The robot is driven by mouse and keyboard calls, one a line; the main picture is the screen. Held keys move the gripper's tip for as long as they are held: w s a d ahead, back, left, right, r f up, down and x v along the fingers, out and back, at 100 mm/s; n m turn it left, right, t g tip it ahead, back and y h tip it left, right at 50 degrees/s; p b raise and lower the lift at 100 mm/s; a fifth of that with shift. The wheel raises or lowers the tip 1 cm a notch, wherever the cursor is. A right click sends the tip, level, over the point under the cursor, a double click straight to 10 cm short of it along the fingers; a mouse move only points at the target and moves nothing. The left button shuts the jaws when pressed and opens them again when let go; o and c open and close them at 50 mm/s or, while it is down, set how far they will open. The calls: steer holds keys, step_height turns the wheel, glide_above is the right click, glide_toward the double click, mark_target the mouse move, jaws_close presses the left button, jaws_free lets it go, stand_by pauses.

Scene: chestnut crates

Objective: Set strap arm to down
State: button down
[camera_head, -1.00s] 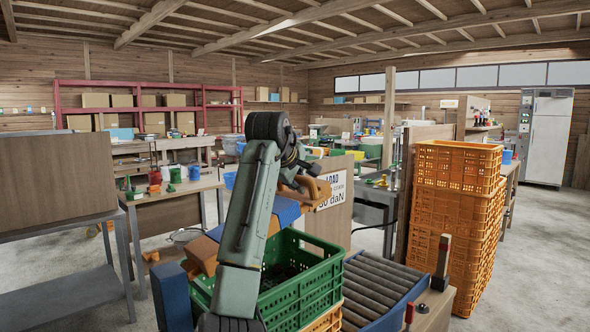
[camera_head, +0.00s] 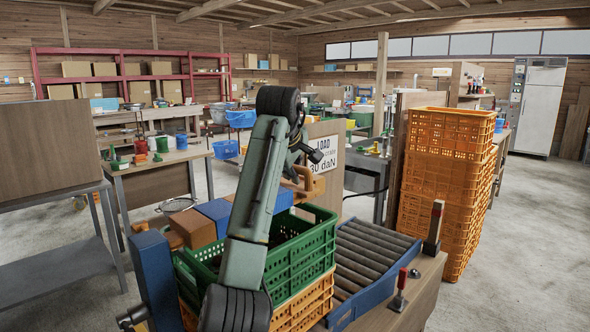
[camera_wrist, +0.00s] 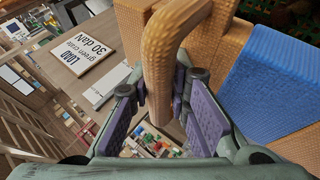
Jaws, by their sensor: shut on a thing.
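The strap arm (camera_head: 280,200) is a brown and blue bar with a tan curved handle at its far end. It lies across just above the green crate (camera_head: 303,262), close to its rim; I cannot tell whether it touches. In the wrist view the handle (camera_wrist: 160,50) stands between the purple-padded fingers of my gripper (camera_wrist: 160,95), which are shut on it. The blue band of the strap arm shows at right there. In the head view my arm hides part of the bar and crate, and the fingers are hard to make out.
A blue post (camera_head: 155,275) stands left of the crate, which sits on an orange crate (camera_head: 310,305). A LOAD sign (camera_head: 323,153) hangs behind my gripper.

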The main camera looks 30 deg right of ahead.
steer(key=c, duration=1.7)
jaws_free()
steer(key=shift+w+a, duration=0.15)
steer(key=shift+a, duration=0.25)
steer(key=shift+o, duration=1.1)
steer(key=shift+d, duration=0.2)
steer(key=shift+r, duration=0.1)
steer(key=v, duration=1.2)
